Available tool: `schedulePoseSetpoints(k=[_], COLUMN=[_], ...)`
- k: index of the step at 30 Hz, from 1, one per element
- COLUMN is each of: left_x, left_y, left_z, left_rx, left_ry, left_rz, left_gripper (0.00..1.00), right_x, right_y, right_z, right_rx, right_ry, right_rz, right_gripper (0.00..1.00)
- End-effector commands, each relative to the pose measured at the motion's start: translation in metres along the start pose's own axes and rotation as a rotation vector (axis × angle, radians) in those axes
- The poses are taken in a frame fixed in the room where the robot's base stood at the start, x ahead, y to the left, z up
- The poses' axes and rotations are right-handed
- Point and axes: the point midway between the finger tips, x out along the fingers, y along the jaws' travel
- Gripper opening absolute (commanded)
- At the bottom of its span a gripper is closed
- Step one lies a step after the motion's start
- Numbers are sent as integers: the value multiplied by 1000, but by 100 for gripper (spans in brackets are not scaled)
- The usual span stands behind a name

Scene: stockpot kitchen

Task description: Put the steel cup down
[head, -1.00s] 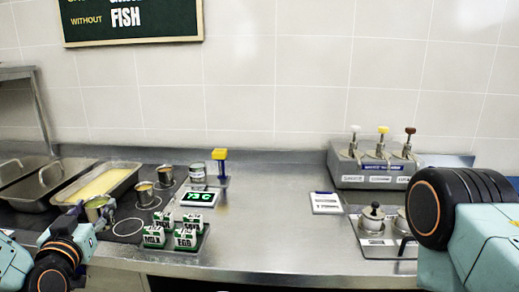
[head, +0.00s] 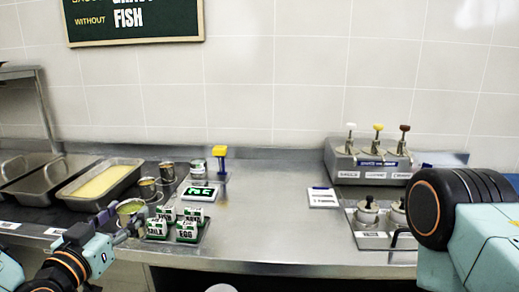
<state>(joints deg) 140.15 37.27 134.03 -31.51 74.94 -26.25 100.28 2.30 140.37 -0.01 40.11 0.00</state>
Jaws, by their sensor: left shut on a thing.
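The steel cup (head: 131,208) holds something yellow-green and is upright at the left of the counter, just left of the small cartons. My left gripper (head: 121,225) is shut on it from the near side.
Several small labelled cartons (head: 187,230) stand close right of the cup. A pan of yellow food (head: 103,183) is behind left. The counter middle (head: 265,220) is clear. A sauce pump unit (head: 372,165) stands right.

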Motion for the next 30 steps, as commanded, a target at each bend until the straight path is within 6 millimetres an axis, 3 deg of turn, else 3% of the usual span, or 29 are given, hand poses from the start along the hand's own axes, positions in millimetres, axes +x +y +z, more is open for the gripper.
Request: schedulePoseSetpoints(k=[6, 12, 21, 30], left_x=[-35, -72, -95, -98], left_y=[56, 96, 111, 111], left_z=[36, 74, 111, 116], left_rx=[-2, -3, -1, 0], left_ry=[0, 7, 15, 19], left_rz=[186, 316, 349, 347], left_gripper=[16, 16, 16, 16], right_x=[0, 0, 0, 0], right_y=[0, 0, 0, 0], right_z=[0, 0, 0, 0], right_rx=[0, 0, 0, 0], right_ry=[0, -1, 0, 0], right_rz=[0, 0, 0, 0], right_gripper=[40, 40, 40, 40])
